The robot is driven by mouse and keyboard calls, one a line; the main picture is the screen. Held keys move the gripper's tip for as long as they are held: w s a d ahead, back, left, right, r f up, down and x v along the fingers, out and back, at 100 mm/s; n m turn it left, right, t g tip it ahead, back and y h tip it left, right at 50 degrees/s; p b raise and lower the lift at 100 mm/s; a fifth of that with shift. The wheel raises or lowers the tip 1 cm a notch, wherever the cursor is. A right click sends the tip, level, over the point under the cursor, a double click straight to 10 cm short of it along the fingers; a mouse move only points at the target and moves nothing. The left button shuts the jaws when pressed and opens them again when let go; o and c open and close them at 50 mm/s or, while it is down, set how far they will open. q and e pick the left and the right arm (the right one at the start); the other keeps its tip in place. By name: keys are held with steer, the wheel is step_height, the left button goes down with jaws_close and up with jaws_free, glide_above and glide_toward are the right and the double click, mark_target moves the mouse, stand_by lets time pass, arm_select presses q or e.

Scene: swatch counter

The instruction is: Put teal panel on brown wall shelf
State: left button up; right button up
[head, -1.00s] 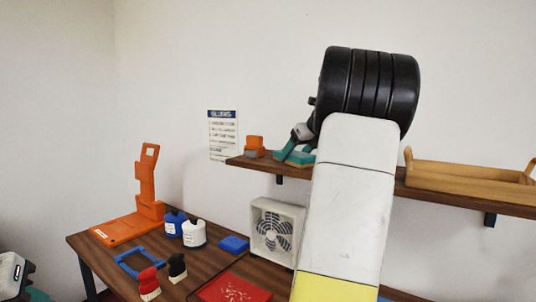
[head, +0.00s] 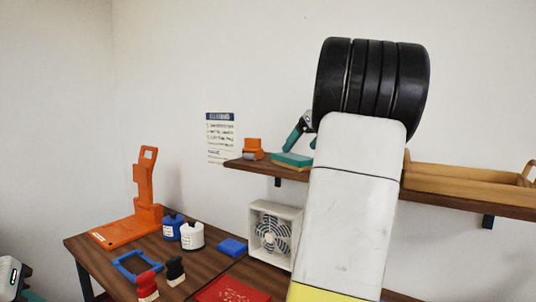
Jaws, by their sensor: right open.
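The teal panel (head: 292,159) lies flat on the brown wall shelf (head: 254,167), near its left part, with an orange-brown edge below the teal top. My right gripper (head: 302,143) is open, with teal fingers, just above the panel and apart from it as far as I can see. My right forearm hides part of this gripper and the middle of the shelf. My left gripper (head: 27,296) shows only in part at the bottom left corner; its jaws cannot be made out.
An orange object (head: 253,149) stands on the shelf left of the panel. A wooden tray (head: 465,186) fills the shelf's right part. Below, the table (head: 205,264) holds a fan (head: 273,235), an orange stand (head: 147,200), bottles (head: 192,236), brushes and a blue frame (head: 137,267).

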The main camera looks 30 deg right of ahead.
steer(key=v, duration=0.6)
steer(key=s+a+f+n+g+y, duration=0.15)
steer(key=a+f+n, duration=0.25)
steer(key=a+n, duration=0.5)
steer(key=s+a+f+n, duration=0.25)
steer(key=a+n, duration=0.35)
steer(key=a, duration=0.5)
steer(key=s+a+f+n+g, duration=0.1)
steer(key=s+a+f+n, duration=1.1)
steer(key=n, duration=0.8)
step_height(320, 180, down, 3)
steer(key=a, duration=0.3)
steer(key=shift+s+f+n, duration=0.15)
steer(key=shift+s+n, duration=0.1)
steer(key=shift+n, duration=0.15)
